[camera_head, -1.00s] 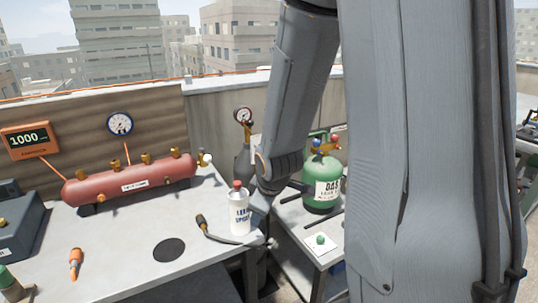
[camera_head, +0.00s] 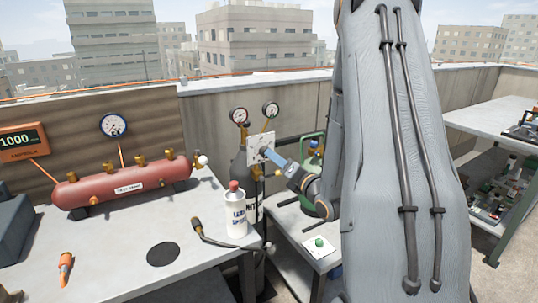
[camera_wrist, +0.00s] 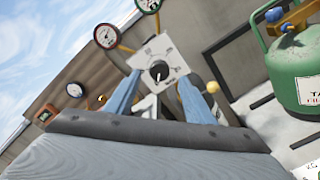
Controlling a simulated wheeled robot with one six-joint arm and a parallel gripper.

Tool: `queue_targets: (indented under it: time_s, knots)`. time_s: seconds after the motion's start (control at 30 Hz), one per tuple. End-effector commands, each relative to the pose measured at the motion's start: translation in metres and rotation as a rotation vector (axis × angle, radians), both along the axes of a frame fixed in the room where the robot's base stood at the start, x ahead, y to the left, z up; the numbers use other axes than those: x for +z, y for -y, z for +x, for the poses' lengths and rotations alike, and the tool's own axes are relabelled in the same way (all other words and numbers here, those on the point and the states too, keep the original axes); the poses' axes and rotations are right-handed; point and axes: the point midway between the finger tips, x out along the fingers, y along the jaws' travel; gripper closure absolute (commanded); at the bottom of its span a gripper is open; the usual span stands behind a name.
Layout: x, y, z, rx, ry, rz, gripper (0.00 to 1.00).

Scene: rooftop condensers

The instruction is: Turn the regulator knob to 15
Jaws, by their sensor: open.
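The regulator knob (camera_wrist: 158,71) is a dark round knob with a light mark, on a white square dial plate (camera_wrist: 163,54). In the head view the plate (camera_head: 259,147) stands at the dark gas cylinder (camera_head: 239,172) with two round gauges above it. My gripper (camera_wrist: 153,92) is open, with its two blue fingers reaching toward the plate, one on each side of the knob in the wrist view. In the head view my gripper (camera_head: 272,155) is close to the plate and partly covers the knob. I cannot tell whether the fingers touch it. The dial numbers are too small to read.
A green tank (camera_wrist: 301,75) stands right of the cylinder. A red tank (camera_head: 120,185) lies on the bench (camera_head: 110,255). A low table holds a green button (camera_head: 319,242).

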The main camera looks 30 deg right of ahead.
Motion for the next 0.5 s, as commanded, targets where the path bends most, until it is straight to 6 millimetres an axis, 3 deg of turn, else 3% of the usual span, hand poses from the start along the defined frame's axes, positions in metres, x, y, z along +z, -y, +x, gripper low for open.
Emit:
queue_targets:
  time_s: [0.3,0.5]
  knots:
    - [0.001,-0.003,0.048,0.002,-0.001,0.002,0.51]
    - [0.000,-0.003,0.062,0.000,-0.002,0.003,0.51]
